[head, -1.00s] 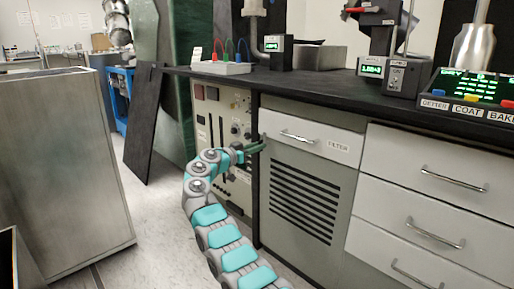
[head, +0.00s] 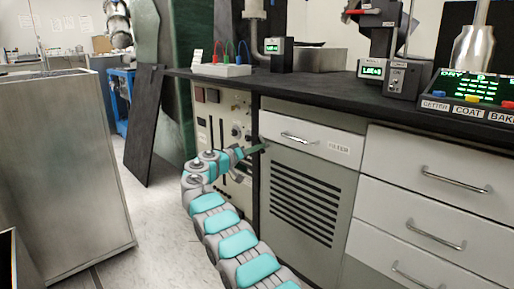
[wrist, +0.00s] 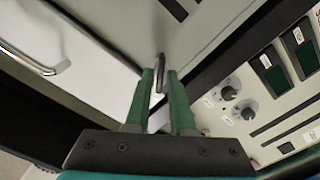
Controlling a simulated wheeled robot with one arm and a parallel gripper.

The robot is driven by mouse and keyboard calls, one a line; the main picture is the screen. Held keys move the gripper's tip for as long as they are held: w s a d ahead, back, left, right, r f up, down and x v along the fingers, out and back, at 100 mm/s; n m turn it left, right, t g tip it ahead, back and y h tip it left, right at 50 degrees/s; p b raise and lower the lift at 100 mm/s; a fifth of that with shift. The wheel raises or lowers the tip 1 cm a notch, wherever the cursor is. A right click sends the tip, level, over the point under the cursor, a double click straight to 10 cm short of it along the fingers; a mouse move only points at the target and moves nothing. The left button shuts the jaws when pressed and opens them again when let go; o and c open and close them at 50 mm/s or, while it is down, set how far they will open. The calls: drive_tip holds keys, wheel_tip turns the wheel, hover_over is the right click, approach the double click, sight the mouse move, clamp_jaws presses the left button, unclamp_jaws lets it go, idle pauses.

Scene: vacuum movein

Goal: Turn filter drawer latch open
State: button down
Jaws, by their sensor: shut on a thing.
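The filter drawer (head: 318,138) is a pale front with a FILTER label and a bar handle (head: 298,138). It looks closed, flush with the cabinet. Its latch (wrist: 160,71) is a small dark metal tab near the drawer's left edge. My gripper (wrist: 160,82) has green fingers, shut on the latch with one finger on each side. In the head view, my gripper (head: 255,149) reaches the drawer's left edge from the left; the latch is too small there to read its angle. The drawer handle also shows at the upper left of the wrist view (wrist: 40,62).
A panel with knobs and switches (head: 228,132) stands just left of the drawer, close to my arm. A vented panel (head: 303,205) lies below it, and more drawers (head: 436,180) are at the right. A metal cabinet (head: 65,175) stands at the left, with open floor between.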

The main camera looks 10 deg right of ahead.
drive_tip(key=n+p, duration=0.4)
drive_tip(key=n, duration=0.1)
drive_tip(key=n+p, duration=0.4)
drive_tip(key=n, duration=0.1)
drive_tip(key=shift+w+a+f+n, duration=0.1)
drive_tip(key=shift+f+n, duration=0.05)
drive_tip(key=shift+n, duration=0.15)
idle(0.4)
drive_tip(key=c, duration=1)
unclamp_jaws()
drive_tip(key=shift+f, duration=0.1)
drive_tip(key=shift+o, duration=0.2)
drive_tip(key=v, duration=0.7)
drive_tip(key=shift+s+a+b, duration=0.25)
drive_tip(key=shift+a+b, duration=0.05)
drive_tip(key=shift+b, duration=0.05)
